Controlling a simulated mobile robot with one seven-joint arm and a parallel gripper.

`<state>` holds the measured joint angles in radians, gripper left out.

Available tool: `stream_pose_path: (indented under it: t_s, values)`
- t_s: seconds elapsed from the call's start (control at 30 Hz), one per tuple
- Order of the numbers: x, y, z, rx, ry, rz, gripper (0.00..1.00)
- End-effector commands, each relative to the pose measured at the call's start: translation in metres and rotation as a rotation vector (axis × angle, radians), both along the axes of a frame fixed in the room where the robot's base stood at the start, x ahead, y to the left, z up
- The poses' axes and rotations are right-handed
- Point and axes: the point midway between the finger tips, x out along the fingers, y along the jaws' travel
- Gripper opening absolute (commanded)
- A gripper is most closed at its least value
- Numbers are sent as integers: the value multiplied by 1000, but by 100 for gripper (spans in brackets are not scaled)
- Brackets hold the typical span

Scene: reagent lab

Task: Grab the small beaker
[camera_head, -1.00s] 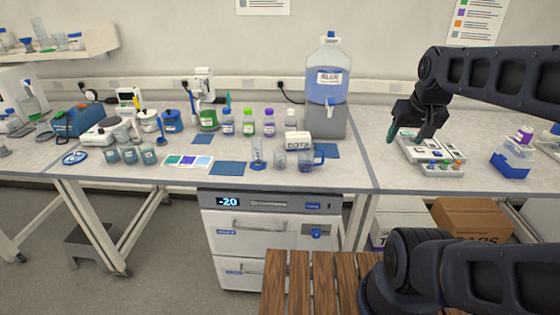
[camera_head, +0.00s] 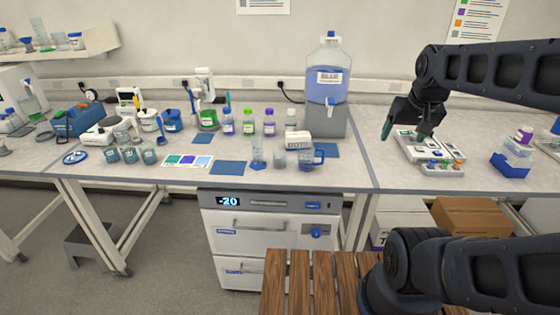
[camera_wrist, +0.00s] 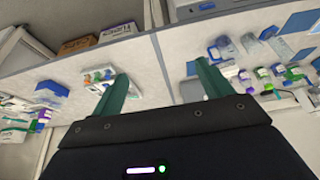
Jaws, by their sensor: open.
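The small beaker (camera_head: 279,160) is a short clear glass cup standing upright on the bench. It stands between a tall narrow measuring cylinder (camera_head: 257,152) on a blue base and a blue-handled jug (camera_head: 305,158). My gripper (camera_head: 400,132) is well to the right of it, raised above the right-hand bench and apart from it. In the wrist view my gripper (camera_wrist: 163,86) shows two green fingers spread wide with nothing between them. Clear glassware (camera_wrist: 248,43) shows right of the fingers there, but too small to tell which piece is the beaker.
A large blue-liquid container (camera_head: 327,98) stands behind the jug. Several capped bottles (camera_head: 248,124) line the back. A white tray of small items (camera_head: 430,150) lies below my gripper. A wooden slatted surface (camera_head: 300,285) is in front. The bench front near the beaker is clear.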

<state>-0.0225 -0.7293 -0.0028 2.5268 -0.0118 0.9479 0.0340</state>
Motion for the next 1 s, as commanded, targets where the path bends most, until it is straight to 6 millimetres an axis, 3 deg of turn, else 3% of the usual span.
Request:
stream_pose_path:
  t_s: [0.27, 0.47, 0.77, 1.0]
  values:
    - [59, 23, -7, 16, 37, -45, 78]
    - [106, 54, -18, 20, 52, -87, 78]
    - [167, 119, -50, 11, 57, -137, 78]
    - [204, 186, -85, 0, 45, -165, 78]
